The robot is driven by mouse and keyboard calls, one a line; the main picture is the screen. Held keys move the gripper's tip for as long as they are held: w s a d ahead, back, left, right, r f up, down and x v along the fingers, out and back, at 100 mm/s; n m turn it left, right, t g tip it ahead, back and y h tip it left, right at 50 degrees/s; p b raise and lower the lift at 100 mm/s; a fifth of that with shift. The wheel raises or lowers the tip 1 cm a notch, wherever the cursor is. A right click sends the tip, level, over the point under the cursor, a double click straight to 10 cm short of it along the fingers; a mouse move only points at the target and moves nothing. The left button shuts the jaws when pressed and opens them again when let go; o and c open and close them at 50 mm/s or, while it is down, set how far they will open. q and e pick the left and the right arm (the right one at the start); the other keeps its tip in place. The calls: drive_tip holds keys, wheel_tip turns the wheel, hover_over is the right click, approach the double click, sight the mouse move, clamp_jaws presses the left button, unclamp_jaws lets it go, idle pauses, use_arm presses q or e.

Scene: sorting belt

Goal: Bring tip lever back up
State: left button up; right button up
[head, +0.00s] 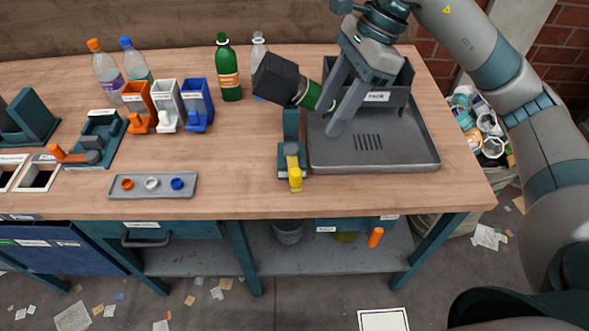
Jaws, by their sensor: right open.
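A yellow lever (294,172) sits low at the front of a teal stand (291,124) near the table's front edge, its end pointing down toward me. A black box-shaped holder (275,80) is above the stand, tilted to the right, with a green bottle-like piece (313,96) sticking out of it. My right gripper (329,118) is open, its fingers pointing down above the grey tray, close to the green piece. I cannot tell whether it touches the piece. The gripper is apart from the yellow lever, to its upper right. My left gripper is not in view.
The grey tray (425,152) with a raised back lies right of the stand. Several bottles, including a green one (229,72), stand behind. Orange, white and blue dispensers (197,103) and a cap tray (152,193) are at left. Bare tabletop lies left of the stand.

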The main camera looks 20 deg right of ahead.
drive_tip(key=shift+a, duration=0.1)
drive_tip(key=p, duration=0.1)
approach(297, 171)
drive_tip(key=p+x, duration=0.2)
drive_tip(key=x, duration=0.8)
drive_tip(key=shift+a+f+p, duration=0.2)
drive_tip(key=shift+f+p, duration=0.1)
drive_tip(key=shift+p, duration=0.05)
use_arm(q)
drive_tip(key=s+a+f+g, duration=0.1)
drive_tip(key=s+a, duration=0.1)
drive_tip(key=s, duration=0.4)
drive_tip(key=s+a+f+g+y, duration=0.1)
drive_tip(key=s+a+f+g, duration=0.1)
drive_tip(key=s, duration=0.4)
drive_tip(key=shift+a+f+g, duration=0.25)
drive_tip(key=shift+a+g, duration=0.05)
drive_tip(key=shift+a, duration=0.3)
use_arm(e)
drive_tip(key=shift+f, duration=0.1)
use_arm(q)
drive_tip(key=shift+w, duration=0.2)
use_arm(e)
clamp_jaws()
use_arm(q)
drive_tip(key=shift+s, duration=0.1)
